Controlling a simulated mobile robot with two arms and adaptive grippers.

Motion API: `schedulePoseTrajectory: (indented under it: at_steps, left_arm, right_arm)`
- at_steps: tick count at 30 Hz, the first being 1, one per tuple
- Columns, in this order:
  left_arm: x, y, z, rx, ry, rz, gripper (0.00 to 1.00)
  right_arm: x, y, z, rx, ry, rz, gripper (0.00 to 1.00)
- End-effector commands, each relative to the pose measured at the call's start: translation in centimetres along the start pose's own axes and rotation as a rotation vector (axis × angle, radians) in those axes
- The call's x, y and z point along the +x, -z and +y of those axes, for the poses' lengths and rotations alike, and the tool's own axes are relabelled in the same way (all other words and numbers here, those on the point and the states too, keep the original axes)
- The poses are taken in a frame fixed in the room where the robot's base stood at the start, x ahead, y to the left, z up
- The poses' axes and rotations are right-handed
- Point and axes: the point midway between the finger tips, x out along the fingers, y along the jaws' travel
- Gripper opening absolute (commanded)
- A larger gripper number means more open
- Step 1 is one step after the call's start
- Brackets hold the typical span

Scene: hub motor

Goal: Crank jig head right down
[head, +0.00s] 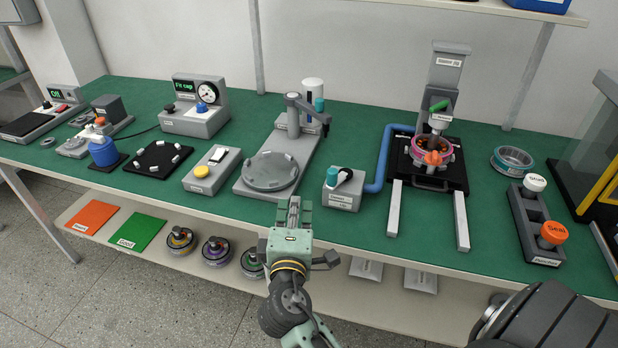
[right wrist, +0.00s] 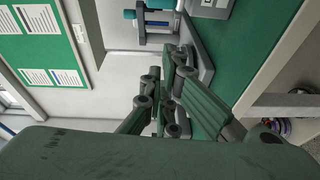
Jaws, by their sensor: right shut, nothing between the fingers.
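The jig (head: 446,100) stands at the back right of the green bench, with a grey column and a label on top. Its head (head: 440,121) carries a green crank handle (head: 438,106). Below the head, a pink ring with orange parts (head: 432,151) sits on a black base (head: 455,172); I cannot tell whether the head touches it. My right gripper (head: 294,207) is shut and empty above the bench's front edge, well left of the jig and apart from it. Its fingers also show in the right wrist view (right wrist: 184,82). My left gripper is out of view.
A round grey plate fixture (head: 270,171) lies beyond my right gripper. A small box with a teal knob (head: 343,190) and a blue pipe (head: 381,160) stand between gripper and jig. Two pale rails (head: 461,221) project forward from the jig. Orange and white knobs (head: 553,234) stand right.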

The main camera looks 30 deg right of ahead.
Motion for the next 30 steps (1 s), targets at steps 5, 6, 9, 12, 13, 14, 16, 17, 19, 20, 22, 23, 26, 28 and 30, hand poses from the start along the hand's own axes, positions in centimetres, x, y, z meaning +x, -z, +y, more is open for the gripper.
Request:
schedulePoseTrajectory:
  at_steps: [5, 6, 9, 12, 13, 14, 16, 17, 19, 20, 22, 23, 26, 28, 30]
  left_arm:
    - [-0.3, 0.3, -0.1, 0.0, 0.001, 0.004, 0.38]
    - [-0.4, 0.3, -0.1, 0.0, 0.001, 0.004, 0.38]
    - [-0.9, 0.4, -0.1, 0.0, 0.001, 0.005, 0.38]
    - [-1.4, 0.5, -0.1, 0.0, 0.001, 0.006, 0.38]
    - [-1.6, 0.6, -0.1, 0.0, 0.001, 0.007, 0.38]
    - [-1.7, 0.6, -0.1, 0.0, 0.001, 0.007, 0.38]
    - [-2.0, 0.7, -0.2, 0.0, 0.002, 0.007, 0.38]
    - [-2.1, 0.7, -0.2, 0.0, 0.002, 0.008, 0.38]
    - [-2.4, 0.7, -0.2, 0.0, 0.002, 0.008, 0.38]
    - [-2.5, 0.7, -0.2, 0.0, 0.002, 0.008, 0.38]
    - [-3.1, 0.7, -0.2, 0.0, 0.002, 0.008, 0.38]
    - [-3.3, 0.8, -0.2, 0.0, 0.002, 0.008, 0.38]
    - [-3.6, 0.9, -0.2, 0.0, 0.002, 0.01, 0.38]
    - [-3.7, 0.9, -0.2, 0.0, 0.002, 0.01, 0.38]
    - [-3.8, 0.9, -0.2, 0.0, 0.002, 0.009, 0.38]
  right_arm:
    - [0.9, 1.1, 1.2, -0.054, -0.046, 0.016, 0.0]
    - [1.4, 1.1, 1.2, -0.055, -0.047, 0.016, 0.0]
    - [3.0, 1.0, 1.4, -0.053, -0.047, 0.014, 0.0]
    - [5.1, 1.1, 1.6, -0.054, -0.047, 0.014, 0.0]
    - [5.8, 1.1, 1.6, -0.054, -0.047, 0.014, 0.0]
    - [6.5, 1.1, 1.6, -0.053, -0.046, 0.015, 0.0]
    - [8.0, 1.1, 1.7, -0.052, -0.045, 0.013, 0.0]
    - [8.7, 1.1, 1.7, -0.052, -0.045, 0.014, 0.0]
    - [10.0, 1.1, 1.7, -0.052, -0.045, 0.014, 0.0]
    - [10.6, 1.1, 1.7, -0.051, -0.044, 0.013, 0.0]
    - [9.7, -0.4, 1.6, -0.053, -0.04, 0.012, 0.0]
    - [9.6, -0.8, 1.6, -0.053, -0.04, 0.013, 0.0]
    - [9.2, -1.8, 1.6, -0.051, -0.042, 0.014, 0.0]
    - [9.0, -2.3, 1.6, -0.051, -0.041, 0.014, 0.0]
    - [8.9, -2.6, 1.6, -0.05, -0.042, 0.014, 0.0]
